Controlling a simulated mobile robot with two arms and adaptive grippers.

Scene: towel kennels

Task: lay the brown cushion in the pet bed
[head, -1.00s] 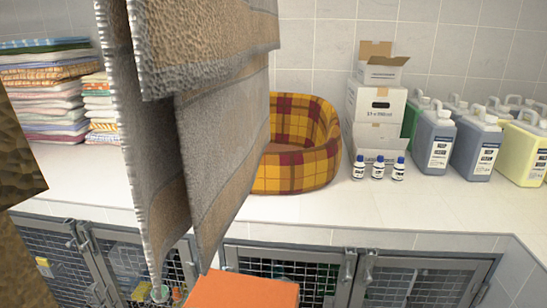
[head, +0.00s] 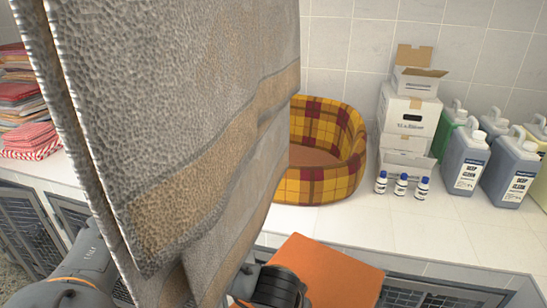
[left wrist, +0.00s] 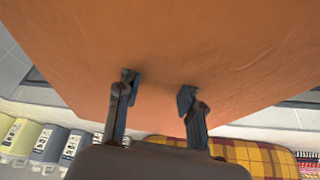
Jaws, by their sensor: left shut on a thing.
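The brown cushion (head: 335,272), a flat orange-brown slab, is low in the head view, in front of the counter's front edge. My left gripper is shut on it; its fingers (left wrist: 154,92) lie against the cushion (left wrist: 170,45) in the left wrist view. In the head view, the hanging towel hides much of my left arm and the gripper's tips cannot be made out. The pet bed (head: 318,185), yellow and maroon plaid with a brown inside, stands on the counter beyond the cushion; the towel hides its left part. My right gripper is not in view.
A large grey-and-tan towel (head: 200,120) hangs close in front, blocking the left middle. White boxes (head: 408,110), small bottles (head: 401,186) and large jugs (head: 465,160) stand right of the bed. Folded towels (head: 25,110) are at left. The counter (head: 400,225) is clear in front of the bottles.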

